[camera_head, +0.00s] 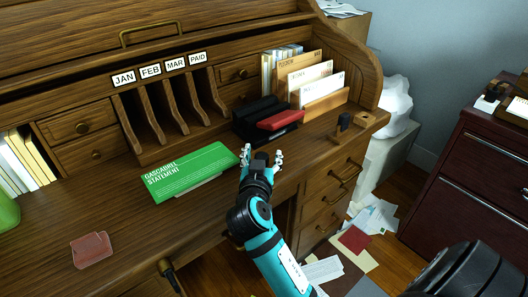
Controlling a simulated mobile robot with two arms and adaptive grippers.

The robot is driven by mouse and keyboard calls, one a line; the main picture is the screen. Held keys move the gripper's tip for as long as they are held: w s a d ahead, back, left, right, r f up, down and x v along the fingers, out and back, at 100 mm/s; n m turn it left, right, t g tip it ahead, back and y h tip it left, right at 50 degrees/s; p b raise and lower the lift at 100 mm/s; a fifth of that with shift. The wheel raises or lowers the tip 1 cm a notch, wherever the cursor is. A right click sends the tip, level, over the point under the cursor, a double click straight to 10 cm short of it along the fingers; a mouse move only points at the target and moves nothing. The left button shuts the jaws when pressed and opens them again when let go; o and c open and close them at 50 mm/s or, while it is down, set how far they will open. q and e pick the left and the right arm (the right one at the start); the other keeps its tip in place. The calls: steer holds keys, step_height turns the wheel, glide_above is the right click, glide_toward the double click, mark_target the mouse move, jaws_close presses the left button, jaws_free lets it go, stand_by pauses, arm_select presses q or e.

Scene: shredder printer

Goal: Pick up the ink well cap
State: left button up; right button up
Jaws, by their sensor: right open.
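My right gripper (262,157) reaches in over the desk's front edge, its fingers spread and apart, with nothing visible between them. It is just in front of a black holder (256,110) and a red-topped black box (281,120) on the desk. A small dark upright piece (343,120) stands near the desk's right end, to the right of the gripper and apart from it. I cannot tell which of these dark items is the ink well cap. My left gripper is not in view.
A wooden file rack (325,103) stands behind the red-topped box. A reddish transparent piece (91,250) lies at the desk's left front. Papers (373,218) litter the floor at right. The desk's front left is mostly clear.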

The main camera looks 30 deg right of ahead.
steer(key=shift+s+a+r, duration=0.2)
steer(key=shift+s+a, duration=0.05)
steer(key=shift+c, duration=1)
steer(key=c, duration=1)
steer(key=shift+r, duration=0.15)
